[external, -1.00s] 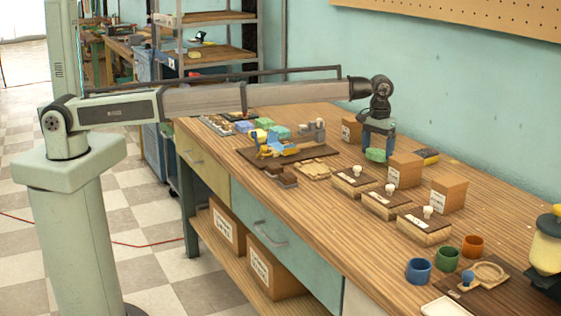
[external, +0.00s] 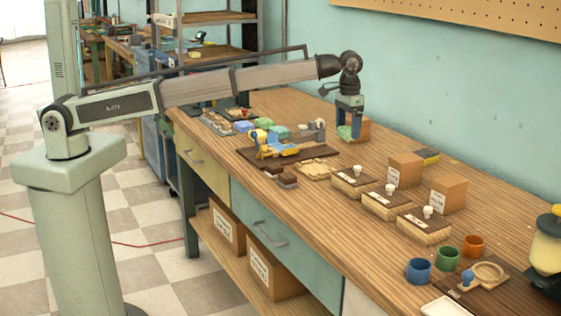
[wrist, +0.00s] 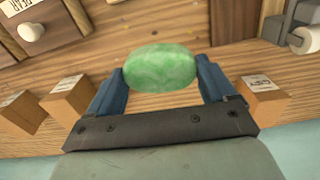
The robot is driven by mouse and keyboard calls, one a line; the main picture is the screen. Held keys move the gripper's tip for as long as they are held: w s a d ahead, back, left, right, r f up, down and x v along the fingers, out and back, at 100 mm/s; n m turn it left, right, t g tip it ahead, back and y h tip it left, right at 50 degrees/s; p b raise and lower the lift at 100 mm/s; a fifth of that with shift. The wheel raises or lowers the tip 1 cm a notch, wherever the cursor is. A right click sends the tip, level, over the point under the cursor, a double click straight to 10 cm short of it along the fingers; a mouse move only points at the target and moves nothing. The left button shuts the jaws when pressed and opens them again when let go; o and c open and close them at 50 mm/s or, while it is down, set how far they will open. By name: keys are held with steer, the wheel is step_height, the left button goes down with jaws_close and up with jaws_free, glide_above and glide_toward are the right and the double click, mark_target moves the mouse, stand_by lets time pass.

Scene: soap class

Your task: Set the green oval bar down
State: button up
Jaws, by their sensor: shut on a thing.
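The green oval bar (wrist: 160,67) is marbled green and sits between the two blue fingers of my gripper (wrist: 162,76) in the wrist view. The gripper is shut on it, one finger at each end. In the external view the green bar (external: 345,132) shows under my gripper (external: 349,122), above the back part of the workbench. A cardboard box (external: 364,130) stands just behind and to the right of it. I cannot tell how high the bar is above the wood.
Two more cardboard boxes (external: 405,170) stand to the right, with lidded wooden boxes (external: 353,180) in front of them. A dark board (external: 290,156) with a yellow and blue device lies to the left. Bare wood (external: 325,110) shows behind the gripper.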

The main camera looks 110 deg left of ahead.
steer(key=s+d+r+m, duration=0.2)
steer(key=s+d+r, duration=0.1)
steer(key=s+d, duration=0.75)
steer(key=s+d+r+m, duration=0.1)
steer(key=s+d+r, duration=0.1)
steer(key=s+d, duration=0.9)
steer(key=d+r+m, duration=0.2)
steer(key=d+m, duration=0.1)
steer(key=d, duration=0.3)
steer(key=s+f+m, duration=0.1)
steer(key=s+f, duration=0.5)
steer(key=f, duration=0.5)
steer(key=s+f+m, duration=0.1)
steer(key=s+f, duration=0.4)
steer(key=f, duration=0.6)
steer(key=shift+s, duration=0.4)
